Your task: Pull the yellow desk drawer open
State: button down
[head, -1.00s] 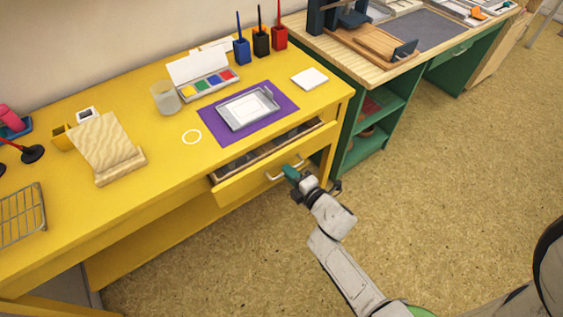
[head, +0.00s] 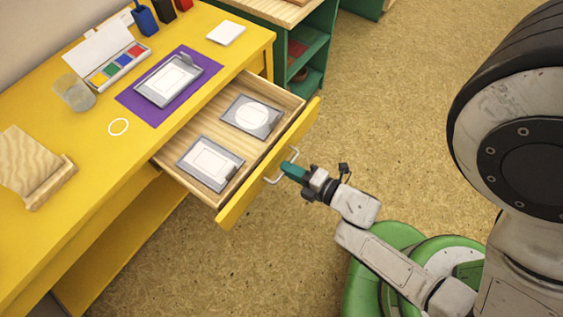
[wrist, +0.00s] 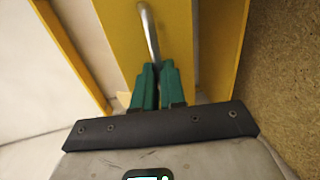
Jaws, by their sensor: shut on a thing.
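The yellow desk drawer (head: 268,167) stands well out from the desk in the head view. Its wooden inside shows two grey framed plates, one nearer (head: 210,163) and one farther (head: 250,116). A metal bar handle (head: 292,155) is on its yellow front. My gripper (head: 286,168) has teal fingers shut on the handle. In the wrist view the fingers (wrist: 158,72) close around the lower end of the handle (wrist: 149,30), with the yellow drawer front behind it.
The yellow desk (head: 95,149) holds a purple mat (head: 132,97) with a grey frame, a paint box (head: 120,67), a glass (head: 75,93) and a wooden stand (head: 35,170). A green shelf unit (head: 313,50) stands beyond. The floor right of the drawer is clear.

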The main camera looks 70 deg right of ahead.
jog(key=shift+s, duration=0.15)
jog(key=c, duration=1.2)
grip_release()
jog(key=v, duration=1.1)
jog(key=shift+b, duration=0.35)
